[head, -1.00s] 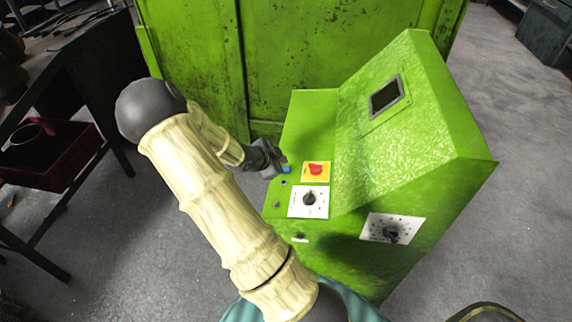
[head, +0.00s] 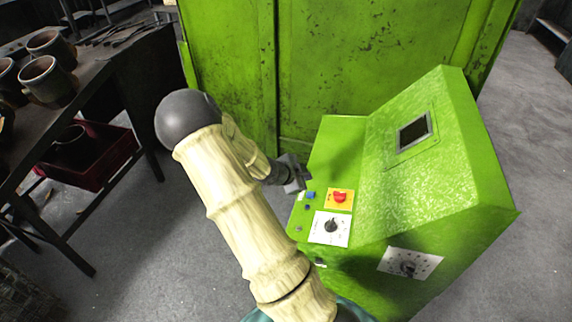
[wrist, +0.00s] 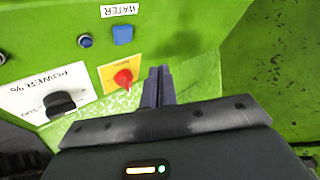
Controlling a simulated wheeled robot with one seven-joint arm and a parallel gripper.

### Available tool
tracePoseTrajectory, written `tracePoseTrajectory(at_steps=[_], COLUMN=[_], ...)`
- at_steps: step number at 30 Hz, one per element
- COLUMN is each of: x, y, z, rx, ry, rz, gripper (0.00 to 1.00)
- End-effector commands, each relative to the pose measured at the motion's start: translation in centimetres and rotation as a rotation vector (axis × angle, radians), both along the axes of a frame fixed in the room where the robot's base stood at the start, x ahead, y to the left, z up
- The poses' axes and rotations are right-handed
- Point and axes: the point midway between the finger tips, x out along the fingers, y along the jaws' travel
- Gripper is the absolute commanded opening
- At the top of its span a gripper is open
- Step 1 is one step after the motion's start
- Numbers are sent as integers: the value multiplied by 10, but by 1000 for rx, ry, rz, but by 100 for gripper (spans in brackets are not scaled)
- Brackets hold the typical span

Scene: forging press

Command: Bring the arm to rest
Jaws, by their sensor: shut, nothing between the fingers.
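My arm reaches from the bottom of the head view toward the green control console. My gripper (head: 298,178) is just left of the console's button panel, near its upper left edge. In the wrist view my gripper (wrist: 158,74) shows its two dark fingers together, with nothing between them. The fingers appear over the green panel, beside the red knob (wrist: 123,78) on its yellow plate. Whether the fingertips touch the panel cannot be told.
The green console (head: 440,165) has a blue button (head: 310,195), a red knob (head: 340,197) and a black dial (head: 330,226). A tall green cabinet (head: 350,60) stands behind. A dark table (head: 120,65) with pots and a red bin (head: 100,160) are at left. Grey floor lies between.

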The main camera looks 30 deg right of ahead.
Motion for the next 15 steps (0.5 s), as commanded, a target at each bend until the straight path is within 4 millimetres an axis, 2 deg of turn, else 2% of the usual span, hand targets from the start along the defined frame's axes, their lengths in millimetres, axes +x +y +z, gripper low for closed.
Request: tracePoseTrajectory(at_steps=[8, 11, 14, 15], x=[1, 4, 9, 10], y=[5, 20, 50, 65], z=[3, 8, 19, 25], rx=[18, 74, 163, 203], ry=[7, 33, 81, 104], rz=[22, 93, 234, 307], gripper=[0, 0, 0, 0])
